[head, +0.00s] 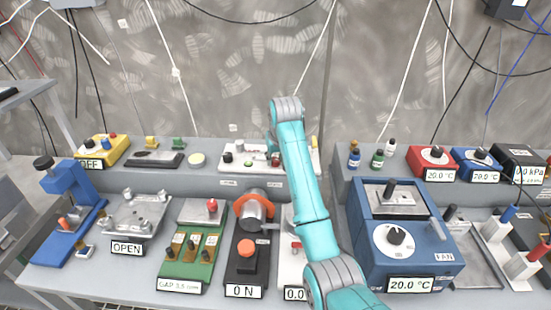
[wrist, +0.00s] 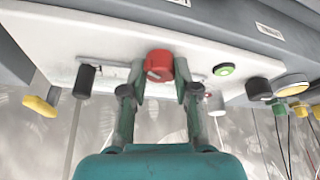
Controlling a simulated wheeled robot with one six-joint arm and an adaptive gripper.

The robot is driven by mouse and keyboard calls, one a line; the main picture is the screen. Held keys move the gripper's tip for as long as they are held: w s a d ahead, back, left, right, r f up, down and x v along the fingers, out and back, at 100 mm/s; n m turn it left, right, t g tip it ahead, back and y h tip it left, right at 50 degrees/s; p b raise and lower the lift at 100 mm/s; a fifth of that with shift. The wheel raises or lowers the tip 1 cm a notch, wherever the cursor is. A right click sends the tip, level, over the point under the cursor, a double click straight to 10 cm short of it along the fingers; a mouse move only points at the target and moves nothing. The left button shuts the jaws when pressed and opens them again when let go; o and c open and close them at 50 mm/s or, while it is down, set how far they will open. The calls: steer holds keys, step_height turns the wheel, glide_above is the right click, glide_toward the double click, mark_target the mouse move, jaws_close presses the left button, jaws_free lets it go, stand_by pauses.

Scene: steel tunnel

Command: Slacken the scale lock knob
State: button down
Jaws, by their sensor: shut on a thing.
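A red knob (wrist: 159,63) sticks out from a white panel (wrist: 225,40) in the wrist view. It has a paler front face. My gripper (wrist: 159,72) has one finger on each side of the red knob and is shut on it. The knob still sits at the panel. In the head view the same white device (head: 232,168) stands on the back ledge, and my teal arm hides part of it. Any lettering for the knob is too small to read.
Near my fingers on the panel are a black knob (wrist: 86,80), a green button (wrist: 224,69) and a white knob (wrist: 216,103). In front on the bench stand a block with an orange button (head: 247,255) and a blue oven-like box (head: 428,262). Cables hang along the wall.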

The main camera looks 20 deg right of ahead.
steer(key=n+y, duration=0.2)
steer(key=n, duration=0.2)
steer(key=shift+d+n, duration=0.15)
steer(key=shift+n, duration=0.25)
steer(key=n+g, duration=0.1)
steer(key=n, duration=0.1)
steer(key=n+g+y, duration=0.1)
steer(key=n, duration=0.2)
steer(key=shift+w+n+y, duration=0.1)
steer(key=shift+n+y, duration=0.2)
steer(key=n+g, duration=0.1)
steer(key=n, duration=0.1)
steer(key=n+y, duration=0.1)
steer(key=n, duration=0.2)
steer(key=shift+w+g, duration=0.1)
steer(key=shift+g, duration=0.3)
steer(key=shift+n+g, duration=0.8)
steer(key=shift+n, duration=1.5)
steer(key=shift+f, duration=0.1)
steer(key=c, duration=0.9)
jaws_free()
steer(key=shift+w, duration=0.1)
steer(key=shift+o, duration=0.2)
steer(key=shift+d, duration=0.1)
